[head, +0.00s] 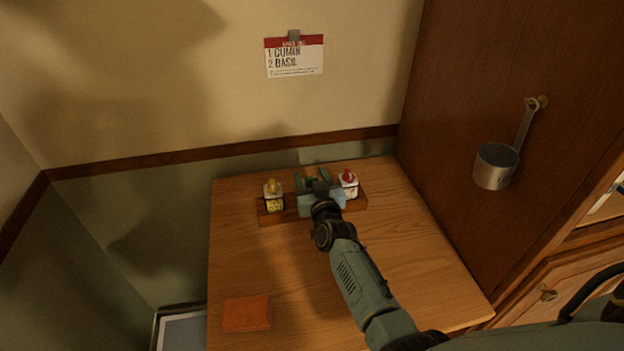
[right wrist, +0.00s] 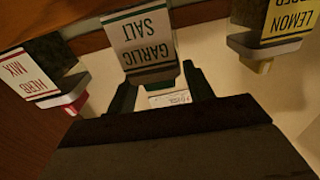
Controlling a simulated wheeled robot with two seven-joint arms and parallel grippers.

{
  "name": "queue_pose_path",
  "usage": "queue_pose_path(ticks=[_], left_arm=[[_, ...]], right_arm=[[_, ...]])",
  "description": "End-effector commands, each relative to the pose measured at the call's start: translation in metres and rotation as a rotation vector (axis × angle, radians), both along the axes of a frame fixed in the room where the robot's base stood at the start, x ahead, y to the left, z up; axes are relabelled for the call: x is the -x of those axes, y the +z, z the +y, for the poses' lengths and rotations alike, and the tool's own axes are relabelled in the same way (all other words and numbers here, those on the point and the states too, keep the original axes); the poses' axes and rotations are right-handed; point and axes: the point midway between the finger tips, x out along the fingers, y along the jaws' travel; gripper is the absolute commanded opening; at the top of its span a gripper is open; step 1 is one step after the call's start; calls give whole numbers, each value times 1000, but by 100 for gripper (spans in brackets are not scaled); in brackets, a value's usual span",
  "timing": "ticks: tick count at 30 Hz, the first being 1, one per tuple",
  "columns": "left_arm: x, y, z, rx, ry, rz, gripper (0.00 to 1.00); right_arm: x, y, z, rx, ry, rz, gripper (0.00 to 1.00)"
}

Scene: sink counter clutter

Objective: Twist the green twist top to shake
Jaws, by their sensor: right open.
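Three spice jars stand in a row in a wooden rack (head: 265,219) at the back of the table. The middle one is the garlic salt jar (right wrist: 145,38) with a green-edged label, which appears upside down in the right wrist view. Its green twist top (head: 311,181) is mostly hidden by my gripper in the head view. My right gripper (head: 312,177) is open at the middle jar, and its fingers show on either side of the top in the right wrist view. I cannot tell whether they touch it. My left gripper is out of view.
A yellow-topped jar (head: 273,197) stands left and a red-topped jar (head: 348,184) right, both close to my gripper. An orange cloth (head: 246,313) lies at the table's front left. A metal cup (head: 496,166) hangs at right. A card (head: 294,57) reads cumin, basil.

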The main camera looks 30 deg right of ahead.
Motion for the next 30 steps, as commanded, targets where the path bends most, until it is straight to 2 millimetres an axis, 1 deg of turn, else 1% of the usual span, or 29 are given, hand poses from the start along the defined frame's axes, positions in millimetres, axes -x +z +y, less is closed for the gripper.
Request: queue_pose_path(ticks=[4,8,15,21,24,27,30], left_arm=[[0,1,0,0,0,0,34],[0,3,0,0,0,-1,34],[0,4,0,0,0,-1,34],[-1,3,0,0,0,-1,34],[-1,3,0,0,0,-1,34],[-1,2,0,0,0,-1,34],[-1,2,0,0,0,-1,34]], right_arm=[[6,-1,1,0,0,1,52],[23,-1,5,-1,0,2,52],[72,-2,14,-1,0,3,52],[108,-1,21,-1,-1,2,52],[120,-1,23,0,0,2,52],[128,-1,25,0,0,1,52],[131,0,26,0,0,0,52]])
